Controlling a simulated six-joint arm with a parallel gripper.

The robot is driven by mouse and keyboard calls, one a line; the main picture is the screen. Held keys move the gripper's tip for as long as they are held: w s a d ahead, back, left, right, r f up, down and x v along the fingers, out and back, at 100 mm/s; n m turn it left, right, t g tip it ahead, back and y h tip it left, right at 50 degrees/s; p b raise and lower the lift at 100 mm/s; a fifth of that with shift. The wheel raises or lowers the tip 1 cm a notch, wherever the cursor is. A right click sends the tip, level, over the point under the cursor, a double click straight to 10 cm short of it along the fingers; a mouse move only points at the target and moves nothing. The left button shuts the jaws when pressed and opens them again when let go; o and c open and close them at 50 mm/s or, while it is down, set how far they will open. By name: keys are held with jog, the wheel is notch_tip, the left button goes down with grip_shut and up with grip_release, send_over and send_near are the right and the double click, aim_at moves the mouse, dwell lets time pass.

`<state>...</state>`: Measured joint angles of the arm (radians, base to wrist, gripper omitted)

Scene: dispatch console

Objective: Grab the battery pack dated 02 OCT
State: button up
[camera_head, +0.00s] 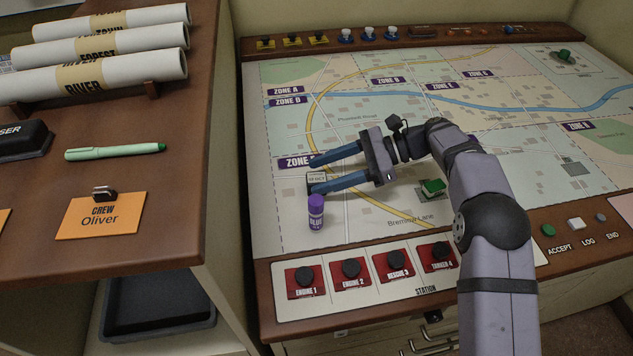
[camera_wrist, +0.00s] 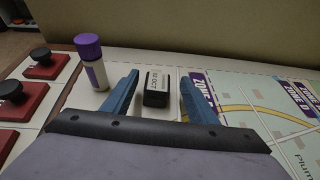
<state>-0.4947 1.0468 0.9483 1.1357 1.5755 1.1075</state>
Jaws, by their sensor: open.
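The battery pack (camera_wrist: 157,88) is a small dark block with a white label reading 02 OCT in the wrist view. It stands on the map board, between my gripper's two open blue fingers and apart from both. In the head view the pack (camera_head: 316,178) shows as a pale label partly hidden by the fingers. My gripper (camera_head: 313,175) is open, its fingers pointing left over the map; it also shows in the wrist view (camera_wrist: 160,85).
A purple-capped glue stick (camera_head: 316,212) stands close to the near finger. Red station buttons (camera_head: 350,270) line the board's front edge. A green-topped piece (camera_head: 433,187) sits on the map to the right. A wooden shelf (camera_head: 190,170) rises at the left.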

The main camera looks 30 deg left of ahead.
aim_at(301, 191)
jog(key=shift+p+x, duration=0.65)
jog(key=shift+x, duration=2.35)
jog(key=shift+s+d+f, duration=0.1)
jog(key=shift+d+f, duration=0.05)
jog(key=c, duration=1.2)
